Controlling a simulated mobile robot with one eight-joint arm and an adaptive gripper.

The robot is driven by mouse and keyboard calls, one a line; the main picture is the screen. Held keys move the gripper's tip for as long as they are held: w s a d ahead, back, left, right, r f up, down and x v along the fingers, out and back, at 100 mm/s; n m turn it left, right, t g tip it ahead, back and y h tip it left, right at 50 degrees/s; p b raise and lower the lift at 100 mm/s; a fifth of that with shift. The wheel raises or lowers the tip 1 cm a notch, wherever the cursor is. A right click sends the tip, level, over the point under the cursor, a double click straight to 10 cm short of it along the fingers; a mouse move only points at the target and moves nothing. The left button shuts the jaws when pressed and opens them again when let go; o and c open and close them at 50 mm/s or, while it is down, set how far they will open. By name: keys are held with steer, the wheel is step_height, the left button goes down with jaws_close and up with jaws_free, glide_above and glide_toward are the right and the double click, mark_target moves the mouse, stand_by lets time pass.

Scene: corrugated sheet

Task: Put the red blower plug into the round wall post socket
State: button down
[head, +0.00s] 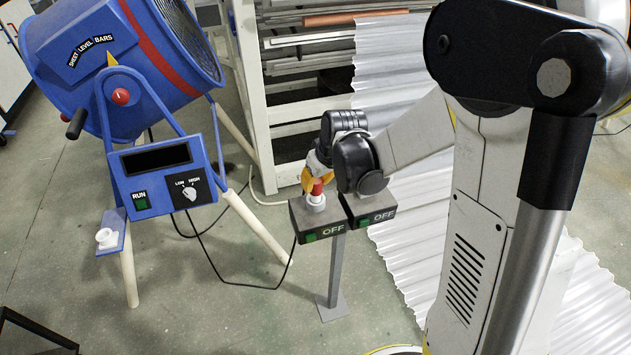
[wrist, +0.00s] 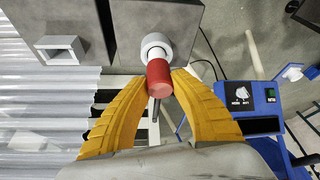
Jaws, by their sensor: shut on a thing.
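The red plug (head: 317,189) stands at the round socket (head: 315,202) on top of the left grey box of the wall post. In the wrist view the red plug (wrist: 159,78) lines up with the white ring of the round socket (wrist: 156,47). Its front end meets the ring, but I cannot tell how deep it sits. My gripper (head: 319,177) is shut on the plug, with its yellow fingers on both sides in the wrist view (wrist: 161,84). The left box shows OFF.
A second box (head: 370,208), also showing OFF, stands to the right; its square socket (wrist: 61,49) shows in the wrist view. The blue blower (head: 135,60) with its control panel (head: 160,180) stands left. A dark cable runs across the floor. White corrugated sheets (head: 440,240) lie right.

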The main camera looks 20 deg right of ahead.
steer(key=shift+f+b, duration=0.85)
steer(key=shift+f, duration=0.15)
steer(key=c, duration=1.1)
jaws_free()
steer(key=shift+c, duration=0.2)
steer(key=v, duration=1.2)
steer(key=shift+s, duration=0.1)
